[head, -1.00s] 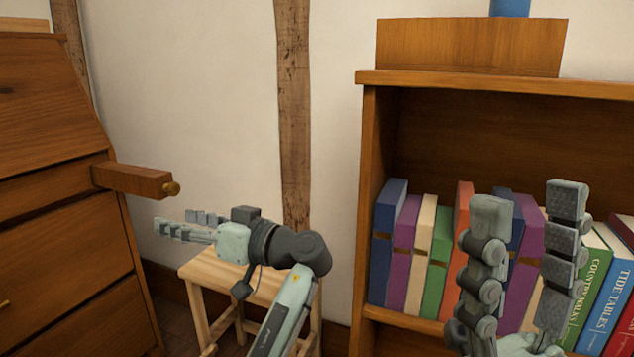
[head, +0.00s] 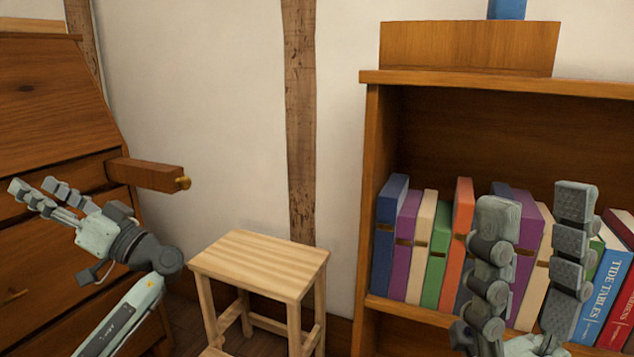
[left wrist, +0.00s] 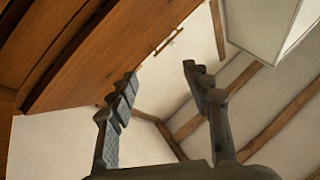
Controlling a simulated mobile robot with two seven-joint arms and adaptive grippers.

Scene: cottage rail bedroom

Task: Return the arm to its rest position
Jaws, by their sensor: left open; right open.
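My left gripper (head: 38,190) is open and empty at the left of the head view, in front of the wooden bureau (head: 50,115). Its fingers point up and to the left. In the left wrist view its two fingers (left wrist: 160,85) stand apart with nothing between them. My right gripper (head: 535,205) is open at the lower right of the head view, its fingers upright and apart in front of the bookcase books. Nothing is seen held in it.
A pulled-out wooden support (head: 145,174) with a brass knob juts from the bureau, right of my left gripper. A wooden stool (head: 260,262) stands at centre. The bookcase (head: 369,200) holds several books (head: 438,250) and has a wooden box (head: 465,47) on top.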

